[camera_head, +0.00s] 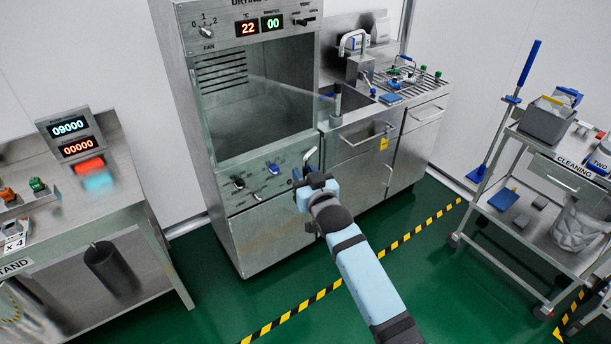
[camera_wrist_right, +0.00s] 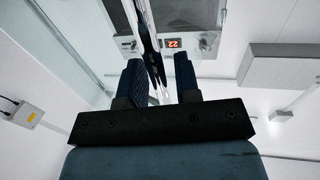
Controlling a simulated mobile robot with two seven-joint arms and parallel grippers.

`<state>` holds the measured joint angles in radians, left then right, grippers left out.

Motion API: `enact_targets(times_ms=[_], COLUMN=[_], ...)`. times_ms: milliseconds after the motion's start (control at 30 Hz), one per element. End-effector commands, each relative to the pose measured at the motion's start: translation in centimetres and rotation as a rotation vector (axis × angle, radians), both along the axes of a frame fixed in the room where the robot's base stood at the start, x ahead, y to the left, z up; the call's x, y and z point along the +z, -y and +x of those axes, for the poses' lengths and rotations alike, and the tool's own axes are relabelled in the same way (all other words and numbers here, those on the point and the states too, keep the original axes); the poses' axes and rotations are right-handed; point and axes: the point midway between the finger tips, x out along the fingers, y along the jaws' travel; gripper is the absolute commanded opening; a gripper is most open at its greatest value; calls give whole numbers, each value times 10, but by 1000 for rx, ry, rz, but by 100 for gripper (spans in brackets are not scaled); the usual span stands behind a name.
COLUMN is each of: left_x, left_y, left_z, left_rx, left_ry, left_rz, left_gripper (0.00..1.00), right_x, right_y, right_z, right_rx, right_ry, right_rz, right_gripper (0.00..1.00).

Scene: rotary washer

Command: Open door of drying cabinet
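The drying cabinet (camera_head: 187,115) is a tall steel unit at the upper middle of the head view. Its glass door (camera_head: 255,95) looks shut, flush with the front. A curved metal handle (camera_head: 309,156) stands at the lower right of the door. My right gripper (camera_head: 303,177) is at this handle and partly hides it. In the right wrist view its two fingers (camera_wrist_right: 162,82) are apart, one on each side of a thin upright bar (camera_wrist_right: 150,45), which appears to be the handle. A gap shows beside the right finger. My left gripper is not in view.
A sink counter (camera_head: 365,135) adjoins the cabinet on the right. A steel table (camera_head: 115,165) with displays stands at left, and a cleaning cart (camera_head: 545,165) at right. Green floor (camera_head: 225,290) with a yellow-black stripe (camera_head: 345,283) is clear before the cabinet.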

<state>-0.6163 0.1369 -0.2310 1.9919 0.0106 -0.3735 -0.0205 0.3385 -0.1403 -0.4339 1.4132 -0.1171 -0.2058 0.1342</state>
Motion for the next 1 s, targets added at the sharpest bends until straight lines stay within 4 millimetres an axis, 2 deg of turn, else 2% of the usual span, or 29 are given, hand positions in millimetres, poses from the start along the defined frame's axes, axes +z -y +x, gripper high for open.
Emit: enact_targets(times_ms=[300, 467, 800, 1000], left_x=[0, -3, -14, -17], left_y=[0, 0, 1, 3], left_z=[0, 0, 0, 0], left_rx=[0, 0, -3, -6], left_ry=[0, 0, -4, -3], left_rz=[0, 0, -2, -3], left_gripper=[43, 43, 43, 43], right_x=[-2, -4, -4, -3], right_y=[1, 7, 37, 51], right_z=[-1, -13, -82, -113], right_rx=[-1, -1, 0, 0], right_ry=[-3, -4, -2, -2], right_rz=[0, -1, -1, -1], right_gripper=[38, 38, 38, 38])
